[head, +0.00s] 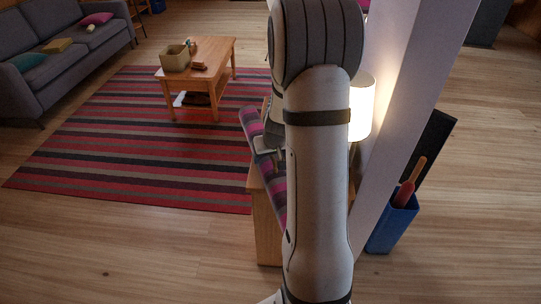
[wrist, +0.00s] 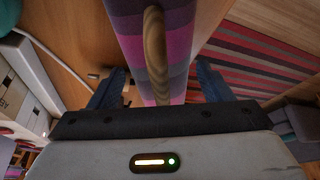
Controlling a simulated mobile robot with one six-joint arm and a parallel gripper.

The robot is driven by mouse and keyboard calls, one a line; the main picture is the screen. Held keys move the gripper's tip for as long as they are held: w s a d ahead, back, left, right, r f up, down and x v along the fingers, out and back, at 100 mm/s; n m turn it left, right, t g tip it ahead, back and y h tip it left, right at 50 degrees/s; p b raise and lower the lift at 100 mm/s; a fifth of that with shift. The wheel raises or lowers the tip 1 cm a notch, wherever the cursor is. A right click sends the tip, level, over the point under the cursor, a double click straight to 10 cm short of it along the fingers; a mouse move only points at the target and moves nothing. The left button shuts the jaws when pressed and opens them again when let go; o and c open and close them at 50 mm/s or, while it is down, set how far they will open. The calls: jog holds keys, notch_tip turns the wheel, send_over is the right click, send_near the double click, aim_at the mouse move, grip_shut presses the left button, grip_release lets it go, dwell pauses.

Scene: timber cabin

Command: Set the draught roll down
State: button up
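The draught roll, a long bar striped in purple, pink and grey, shows in the head view (head: 248,122) along the wooden furniture, partly hidden by my arm. In the wrist view the draught roll (wrist: 120,18) runs from the top edge down between my fingers, with a brown wooden handle along it. It looks wider at the top. My gripper (wrist: 160,72) is open, its two dark fingers on either side of the roll, with a narrow gap visible at the left. I cannot tell whether the roll rests fully on the wood.
A lit lamp (head: 361,105) stands behind my arm, near a pale slanted post (head: 401,110). A blue bin (head: 392,226) stands on the floor at right. A coffee table (head: 217,55) stands on the striped rug (head: 110,140). Floor at lower left is clear.

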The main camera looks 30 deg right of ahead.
jog(key=shift+o, duration=1)
